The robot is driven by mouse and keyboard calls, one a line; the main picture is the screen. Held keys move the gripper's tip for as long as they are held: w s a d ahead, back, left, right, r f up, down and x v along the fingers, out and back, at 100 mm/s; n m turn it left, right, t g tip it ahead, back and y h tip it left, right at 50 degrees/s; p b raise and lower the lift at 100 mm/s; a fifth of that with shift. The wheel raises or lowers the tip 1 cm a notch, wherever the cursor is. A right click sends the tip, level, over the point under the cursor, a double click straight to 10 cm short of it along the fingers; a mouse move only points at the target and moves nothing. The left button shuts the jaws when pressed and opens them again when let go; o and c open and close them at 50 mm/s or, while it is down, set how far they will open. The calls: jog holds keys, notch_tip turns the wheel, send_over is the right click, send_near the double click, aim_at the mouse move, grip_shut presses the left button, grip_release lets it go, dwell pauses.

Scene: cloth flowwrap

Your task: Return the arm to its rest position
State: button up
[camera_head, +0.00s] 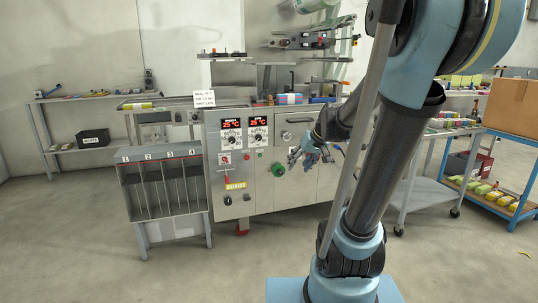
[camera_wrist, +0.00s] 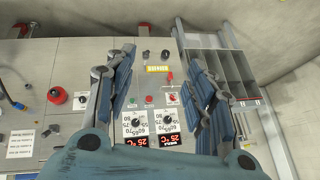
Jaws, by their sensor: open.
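My arm (camera_head: 385,165) rises from its blue base at the lower right and bends over, with its forearm reaching back toward the machine. My gripper (camera_head: 304,157) hangs in front of the machine's grey front panel, close to a green knob (camera_head: 279,169) in the picture. In the wrist view my gripper (camera_wrist: 163,85) has its two blue-grey fingers spread wide, with nothing between them. Past the fingers the panel shows upside down, with two red displays (camera_wrist: 170,141) reading 25 °C. I cannot tell the exact gap between fingertips and panel.
The machine (camera_head: 310,190) stands at the centre. A numbered slotted rack (camera_head: 123,178) is at its left. Shelves (camera_head: 38,105) with a black bin (camera_head: 94,138) stand further left. A cart (camera_head: 425,192) and a cardboard box (camera_head: 511,102) are at the right. The front left floor is clear.

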jog(key=s+d+f+g+h, duration=0.1)
jog(key=s+d+f, duration=0.1)
jog(key=s, duration=0.5)
jog(key=s+d+f+m+g+h, duration=0.1)
jog(key=s+d+f, duration=0.2)
jog(key=s, duration=0.5)
jog(key=s+d+f+m+g+h, duration=0.1)
jog(key=s+f, duration=0.3)
jog(key=s, duration=0.4)
jog(key=shift+s+d+f+h, duration=0.2)
jog(key=shift+d+f+h, duration=0.2)
jog(key=shift+d+h, duration=0.25)
